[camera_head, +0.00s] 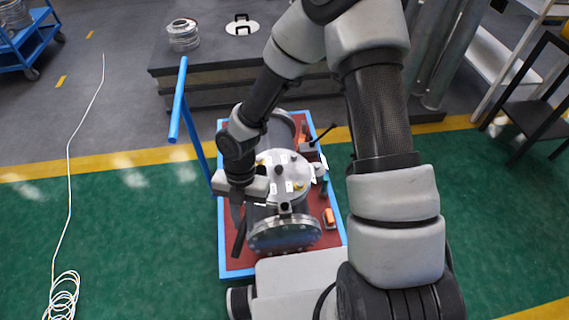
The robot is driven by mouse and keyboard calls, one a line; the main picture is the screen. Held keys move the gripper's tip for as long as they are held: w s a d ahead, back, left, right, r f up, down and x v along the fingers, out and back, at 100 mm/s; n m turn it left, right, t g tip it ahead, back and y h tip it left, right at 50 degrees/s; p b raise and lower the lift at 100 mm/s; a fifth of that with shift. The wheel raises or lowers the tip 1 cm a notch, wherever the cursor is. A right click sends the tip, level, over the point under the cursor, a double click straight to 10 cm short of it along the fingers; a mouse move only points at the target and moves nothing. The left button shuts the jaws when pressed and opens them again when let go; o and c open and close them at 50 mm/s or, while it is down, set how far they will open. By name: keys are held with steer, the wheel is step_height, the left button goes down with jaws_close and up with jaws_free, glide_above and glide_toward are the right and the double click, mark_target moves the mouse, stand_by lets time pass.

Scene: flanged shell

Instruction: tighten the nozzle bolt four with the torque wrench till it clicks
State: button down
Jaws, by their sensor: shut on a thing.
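The dark cylindrical shell (256,214) lies on a red-topped cart. A round pale nozzle cover (282,171) with bolts around its rim sits on top of it. Some bolts have yellow marks, but I cannot read which is number four. My gripper (239,208) is at the left side of the cover, low over the shell. It is shut on a dark bar-like tool, seemingly the torque wrench (239,241), which points down toward the front flange. The wrench's head and any contact with a bolt are hidden or too small to tell.
The shell's bolted front flange (283,233) faces me. The cart (233,274) has a blue edge and a blue push handle (178,100) at left. Orange blocks (329,217) and a black lever (323,134) are at right. A white cable (68,205) lies on the green floor.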

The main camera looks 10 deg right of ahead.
steer(key=shift+w, duration=0.1)
steer(key=w+d+r+n, duration=0.1)
steer(key=w+d+n, duration=0.1)
steer(key=w+d, duration=0.3)
steer(key=w+d+r+n+h, duration=0.1)
steer(key=w+d, duration=0.5)
steer(key=d, duration=0.8)
steer(key=shift+w+n+p, duration=0.15)
steer(key=shift+n+p, duration=0.3)
steer(key=shift+n, duration=0.25)
steer(key=shift+r+p, duration=0.2)
steer(key=shift+p, duration=0.15)
steer(key=b+x, duration=0.1)
steer(key=x, duration=0.1)
steer(key=w+b+x, duration=0.1)
steer(key=b+x, duration=0.1)
steer(key=x, duration=0.1)
steer(key=shift+w+f, duration=0.1)
steer(key=shift+f, duration=0.15)
steer(key=shift+p, duration=0.5)
